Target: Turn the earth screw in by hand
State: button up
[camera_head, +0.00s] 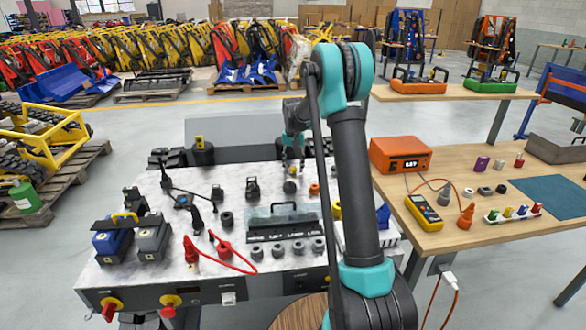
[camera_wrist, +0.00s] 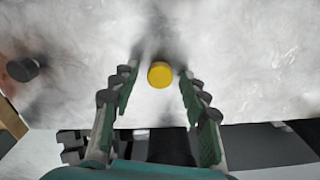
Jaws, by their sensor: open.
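A round yellow knob (camera_wrist: 160,74), which looks like the earth screw's head, shows on the pale metal top (camera_wrist: 250,60) in the wrist view. My gripper (camera_wrist: 158,84) is open, with one green-padded finger on each side of the knob and clear gaps between. I cannot tell how high the fingertips are above it. In the head view my gripper (camera_head: 292,163) points down over the back right part of the carrier top (camera_head: 165,215), and the knob is small and hard to make out there. The screw's thread is not visible.
A dark knob (camera_wrist: 22,69) stands left of the yellow one in the wrist view. In the head view an orange cap (camera_head: 314,189) is close right of my gripper. Batteries (camera_head: 110,242), red clamps (camera_head: 222,247) and a black box (camera_head: 284,228) crowd the top. A workbench (camera_head: 470,220) stands right.

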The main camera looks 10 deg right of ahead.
jog(key=c, duration=0.9)
jog(key=m, duration=0.4)
jog(key=shift+c, duration=0.2)
jog(key=m, duration=0.4)
jog(key=o, duration=1)
jog(key=shift+o, duration=0.2)
